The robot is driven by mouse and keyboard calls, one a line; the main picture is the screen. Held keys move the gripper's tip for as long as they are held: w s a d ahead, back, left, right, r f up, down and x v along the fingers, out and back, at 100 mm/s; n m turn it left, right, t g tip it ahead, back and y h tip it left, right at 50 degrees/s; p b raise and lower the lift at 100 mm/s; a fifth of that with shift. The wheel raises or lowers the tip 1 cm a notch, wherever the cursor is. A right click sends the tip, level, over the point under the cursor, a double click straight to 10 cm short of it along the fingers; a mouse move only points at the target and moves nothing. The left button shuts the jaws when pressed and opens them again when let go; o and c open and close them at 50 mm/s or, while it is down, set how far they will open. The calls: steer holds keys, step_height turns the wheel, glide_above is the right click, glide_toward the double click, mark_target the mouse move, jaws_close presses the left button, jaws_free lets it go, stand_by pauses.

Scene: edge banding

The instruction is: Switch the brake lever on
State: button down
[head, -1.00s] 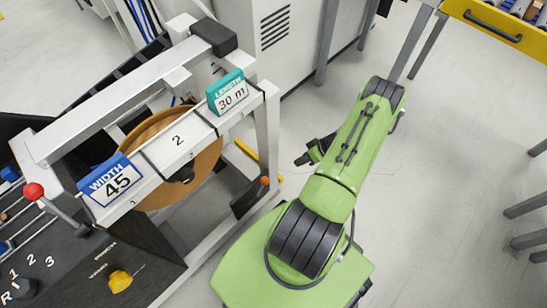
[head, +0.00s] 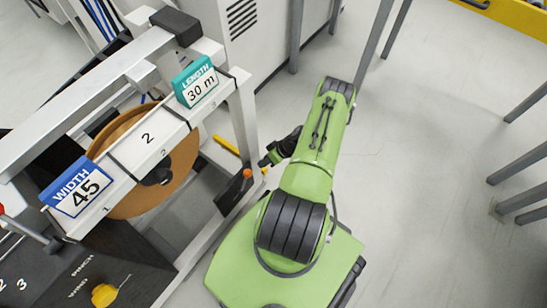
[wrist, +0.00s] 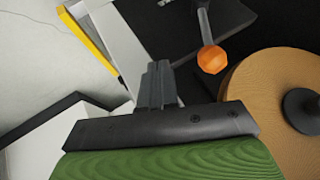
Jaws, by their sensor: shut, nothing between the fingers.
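A lever with an orange knob (head: 247,173) stands low at the right end of the machine frame, beside the reel. In the wrist view its orange knob (wrist: 212,58) hangs on a grey rod, up and to the right of my fingers. My gripper (head: 264,162) is just right of the knob in the head view. In the wrist view my gripper (wrist: 158,66) is shut and empty, with a visible gap between the fingers and the knob. No label on this lever is readable.
The brown reel (head: 183,160) is behind the frame, and its edge shows close on the right in the wrist view (wrist: 270,85). The white frame post (head: 242,115) stands near my gripper. A yellow knob (head: 104,295) sits on the black panel.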

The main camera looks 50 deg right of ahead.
mark_target(244, 182)
steer(key=a, duration=0.2)
steer(key=a+r, duration=0.1)
steer(key=shift+w+a, duration=0.2)
steer(key=shift+w, duration=0.05)
steer(key=shift+r, duration=0.1)
steer(key=shift+a+r+n+h+p, duration=0.3)
steer(key=shift+a+h+p, duration=0.1)
steer(key=shift+h+p, duration=0.35)
